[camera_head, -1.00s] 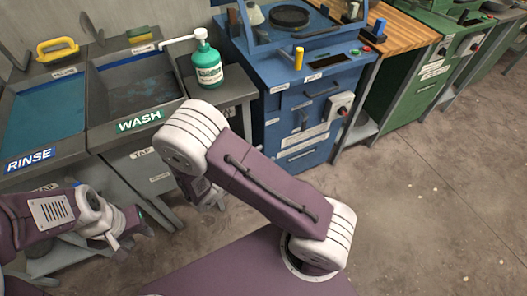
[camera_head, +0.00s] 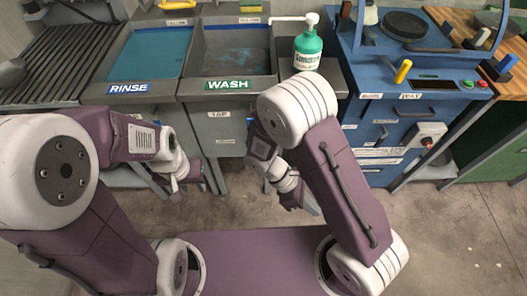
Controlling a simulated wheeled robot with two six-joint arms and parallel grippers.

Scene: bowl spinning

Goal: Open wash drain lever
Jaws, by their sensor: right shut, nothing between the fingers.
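The wash basin (camera_head: 236,86) is a dark grey sink with a green WASH label (camera_head: 228,85) on its front rim. Below it is a grey front panel with a TAP label (camera_head: 219,114). No drain lever can be made out clearly; my arms cover part of the area under the basin. My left gripper (camera_head: 190,182) hangs in front of and below the basin, left of the panel; its jaw opening is unclear. My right gripper (camera_head: 291,204) points down, to the right of the panel and in front of the basins, shut and empty.
The rinse basin (camera_head: 127,88) with blue inside stands left of the wash basin. A green soap bottle (camera_head: 307,46) stands to the right. A blue machine (camera_head: 385,115) with a yellow knob stands further right. The floor at right is clear.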

